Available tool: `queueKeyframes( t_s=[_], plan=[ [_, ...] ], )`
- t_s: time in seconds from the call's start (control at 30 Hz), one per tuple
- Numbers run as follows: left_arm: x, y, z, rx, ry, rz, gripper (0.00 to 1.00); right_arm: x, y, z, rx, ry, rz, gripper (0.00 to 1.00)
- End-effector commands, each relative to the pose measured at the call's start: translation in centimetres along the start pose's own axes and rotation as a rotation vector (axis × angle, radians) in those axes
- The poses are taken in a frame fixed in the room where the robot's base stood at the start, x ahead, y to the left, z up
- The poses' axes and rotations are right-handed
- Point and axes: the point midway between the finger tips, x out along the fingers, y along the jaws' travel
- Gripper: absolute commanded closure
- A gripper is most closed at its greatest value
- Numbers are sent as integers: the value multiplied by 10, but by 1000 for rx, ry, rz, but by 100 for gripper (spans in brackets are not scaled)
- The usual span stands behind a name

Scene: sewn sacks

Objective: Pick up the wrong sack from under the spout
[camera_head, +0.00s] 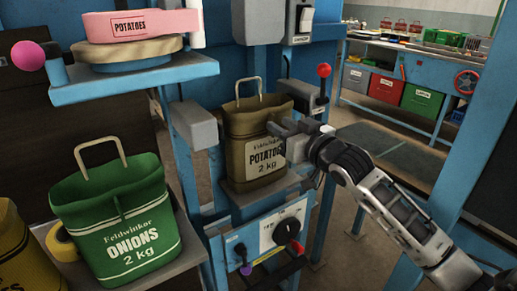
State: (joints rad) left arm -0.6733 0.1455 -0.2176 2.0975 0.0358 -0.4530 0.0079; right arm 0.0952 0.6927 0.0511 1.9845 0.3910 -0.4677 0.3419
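A brown sack labelled "Potatoes 2 kg" (246,122) stands upright under the grey spout (258,22), on a small blue-framed ledge. Its beige loop handle (249,88) stands up above its open top. My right gripper (279,140) is at the sack's right side, in front of the right end of its label. Its fingers look apart, with nothing visibly held between them. Whether they touch the sack I cannot tell. My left gripper is not in view.
A green "Onions 2 kg" sack (120,225) stands on a left shelf beside a yellow tape roll (62,243) and a yellow sack (22,255). A red-knobbed lever (323,71) rises right of the potato sack. A dial panel (284,229) sits below it.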

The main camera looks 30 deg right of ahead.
Motion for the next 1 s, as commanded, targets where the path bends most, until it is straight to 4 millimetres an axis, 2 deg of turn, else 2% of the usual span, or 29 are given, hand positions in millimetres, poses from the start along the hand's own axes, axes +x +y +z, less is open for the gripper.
queueKeyframes(
  t_s=[0.13,0.4,0.43,0.5,0.53,1.0],
  plan=[
    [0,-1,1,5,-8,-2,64,18,0,-1,0,2,2,69],
    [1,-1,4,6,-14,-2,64,21,0,0,-1,0,1,69],
    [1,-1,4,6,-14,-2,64,21,0,0,-1,0,1,75],
    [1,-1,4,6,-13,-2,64,21,0,0,-1,0,1,94],
    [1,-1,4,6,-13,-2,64,20,0,0,-1,0,1,100],
    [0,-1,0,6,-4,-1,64,20,1,-4,-1,2,1,100]
  ],
)
